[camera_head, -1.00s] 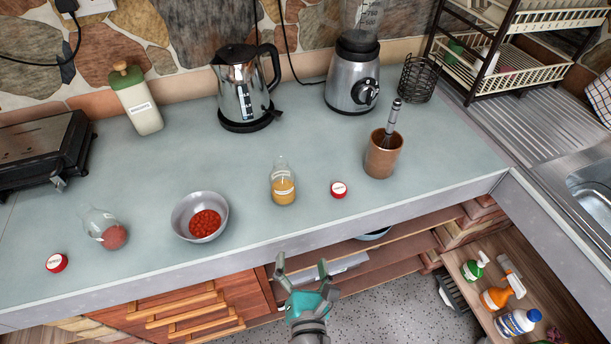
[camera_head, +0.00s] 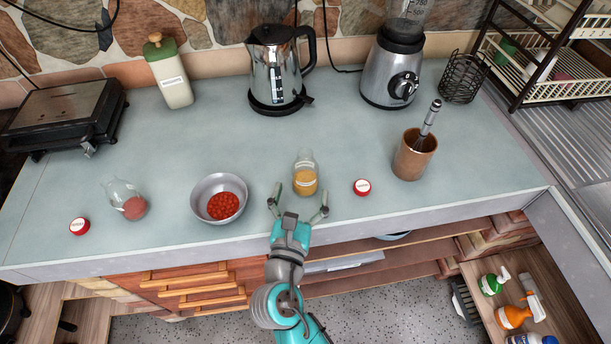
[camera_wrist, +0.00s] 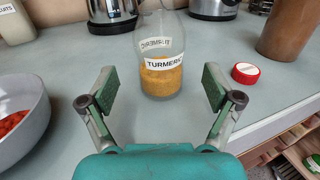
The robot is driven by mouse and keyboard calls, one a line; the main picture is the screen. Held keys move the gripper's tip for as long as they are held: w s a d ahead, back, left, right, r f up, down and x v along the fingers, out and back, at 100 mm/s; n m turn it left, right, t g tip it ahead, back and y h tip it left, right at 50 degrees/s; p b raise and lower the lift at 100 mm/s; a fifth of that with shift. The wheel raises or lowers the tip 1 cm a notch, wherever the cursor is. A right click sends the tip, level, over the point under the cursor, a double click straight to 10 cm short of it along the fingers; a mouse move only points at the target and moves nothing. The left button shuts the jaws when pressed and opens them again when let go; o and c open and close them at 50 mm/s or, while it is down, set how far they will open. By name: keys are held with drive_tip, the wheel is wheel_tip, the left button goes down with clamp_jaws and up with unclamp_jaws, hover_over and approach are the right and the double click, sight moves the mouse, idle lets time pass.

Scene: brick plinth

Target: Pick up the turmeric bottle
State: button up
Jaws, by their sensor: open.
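The turmeric bottle (camera_head: 305,178) is a clear glass bottle with yellow-orange powder and a white label. It stands upright on the grey counter, near its front edge. In the wrist view the turmeric bottle (camera_wrist: 161,72) shows its "TURMERIC" label, straight ahead of the fingers. My gripper (camera_head: 298,205) is open and empty at the counter's front edge, just short of the bottle. In the wrist view my gripper (camera_wrist: 160,92) has its two green-padded fingers spread wide, one to each side of the bottle's line. The fingers do not touch the bottle.
A metal bowl (camera_head: 207,204) of red items stands left of the bottle, close to the left finger. A red-and-white lid (camera_head: 362,187) and a brown cup (camera_head: 407,160) with a whisk are to the right. A kettle (camera_head: 266,98) and blender (camera_head: 388,72) stand behind.

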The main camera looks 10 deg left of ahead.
sight(303, 186)
drive_tip(key=w, duration=0.5)
drive_tip(key=shift+w+d, duration=0.1)
drive_tip(key=shift+d, duration=0.1)
drive_tip(key=c, duration=1.3)
